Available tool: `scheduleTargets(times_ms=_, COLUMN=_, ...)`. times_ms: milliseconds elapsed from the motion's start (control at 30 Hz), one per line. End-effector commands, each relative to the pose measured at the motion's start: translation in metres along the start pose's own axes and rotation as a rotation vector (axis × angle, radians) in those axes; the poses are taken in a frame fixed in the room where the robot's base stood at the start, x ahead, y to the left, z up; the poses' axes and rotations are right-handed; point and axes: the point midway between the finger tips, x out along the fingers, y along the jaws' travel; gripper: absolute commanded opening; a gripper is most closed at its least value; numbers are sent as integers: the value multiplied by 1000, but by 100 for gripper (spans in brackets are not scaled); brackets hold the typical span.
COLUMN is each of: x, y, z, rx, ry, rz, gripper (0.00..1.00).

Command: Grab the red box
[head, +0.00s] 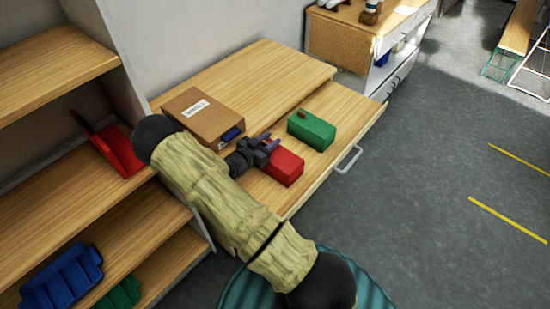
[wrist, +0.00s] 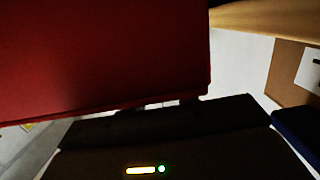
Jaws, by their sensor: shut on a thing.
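The red box (head: 285,167) is at the open wooden drawer, by its front left part in the head view. My gripper (head: 268,144) is at the box's upper left end and is shut on it. The box's red surface (wrist: 100,55) fills the upper left of the wrist view, close to the camera. I cannot tell whether the box touches the drawer or is lifted a little. The fingers' contact is partly hidden.
A green box (head: 311,130) lies on the drawer (head: 350,108) beyond the red box. A cardboard box (head: 203,115) sits on the tabletop behind. A shelf with a red bin (head: 118,150) and a blue bin (head: 62,280) stands at left.

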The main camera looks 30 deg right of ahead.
Motion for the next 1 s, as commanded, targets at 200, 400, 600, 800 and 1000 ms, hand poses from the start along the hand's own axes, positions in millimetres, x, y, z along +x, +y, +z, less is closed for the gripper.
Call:
scheduleTargets(times_ms=200, x=-1, y=0, z=-6, rx=1, ry=1, rz=0, gripper=0)
scheduleTargets(times_ms=400, x=-5, y=0, z=-31, rx=4, ry=1, rz=0, gripper=0)
scheduleTargets(times_ms=600, x=-10, y=0, z=-66, rx=6, ry=0, rz=0, gripper=0)
scheduleTargets(times_ms=800, x=-14, y=0, z=-92, rx=3, ry=1, rz=0, gripper=0)
scheduleTargets(times_ms=1000, x=-15, y=0, z=-100, rx=0, ry=1, rz=0, gripper=0)
